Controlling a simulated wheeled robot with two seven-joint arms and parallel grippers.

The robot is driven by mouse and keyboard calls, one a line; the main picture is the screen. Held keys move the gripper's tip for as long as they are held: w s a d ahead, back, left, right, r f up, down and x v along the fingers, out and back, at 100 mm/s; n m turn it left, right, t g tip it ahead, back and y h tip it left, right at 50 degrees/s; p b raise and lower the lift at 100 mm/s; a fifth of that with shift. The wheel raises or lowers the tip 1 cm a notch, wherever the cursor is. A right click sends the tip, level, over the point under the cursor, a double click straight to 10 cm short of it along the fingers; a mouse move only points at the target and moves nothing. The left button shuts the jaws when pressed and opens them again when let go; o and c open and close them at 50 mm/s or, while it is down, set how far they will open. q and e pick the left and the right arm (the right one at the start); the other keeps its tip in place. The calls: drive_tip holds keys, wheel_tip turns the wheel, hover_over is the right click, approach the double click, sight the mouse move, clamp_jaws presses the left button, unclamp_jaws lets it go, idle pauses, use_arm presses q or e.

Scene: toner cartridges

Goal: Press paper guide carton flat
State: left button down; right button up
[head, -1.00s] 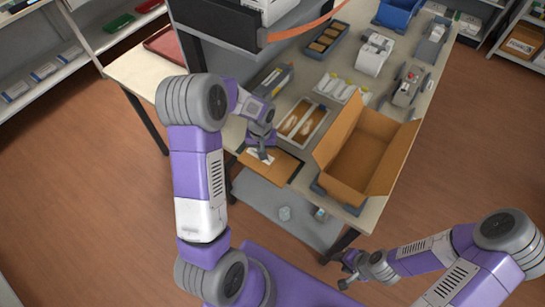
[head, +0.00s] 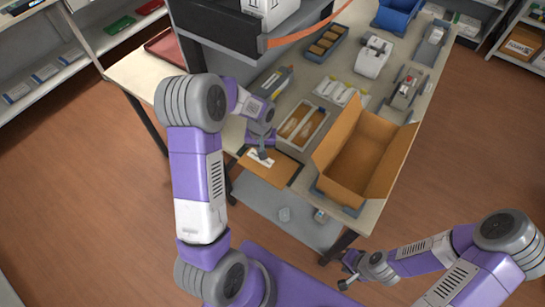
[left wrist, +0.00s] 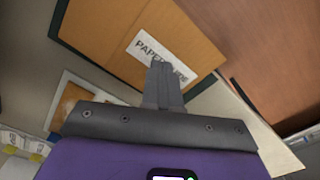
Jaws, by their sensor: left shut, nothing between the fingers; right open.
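The paper guide carton (head: 282,170) is a flat brown piece at the near edge of the table, with a white label. In the left wrist view the carton (left wrist: 116,22) fills the upper middle, and its label shows "PAPER", partly covered by my fingers. My left gripper (head: 263,155) is shut and empty, with its fingertips over the label; it also shows in the left wrist view (left wrist: 160,75). I cannot tell whether the tips touch the carton. My right gripper (head: 346,282) is open and empty, low in the head view, off the table.
A large open cardboard box (head: 362,165) stands right of the carton. A tray with two compartments (head: 302,125) lies behind it. A blue bin (head: 397,14) is farther back.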

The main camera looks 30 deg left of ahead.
use_arm(q)
wheel_tip(320, 180, up, 6)
drive_tip(key=p, duration=0.4)
drive_tip(key=shift+r, duration=0.15)
idle(0.3)
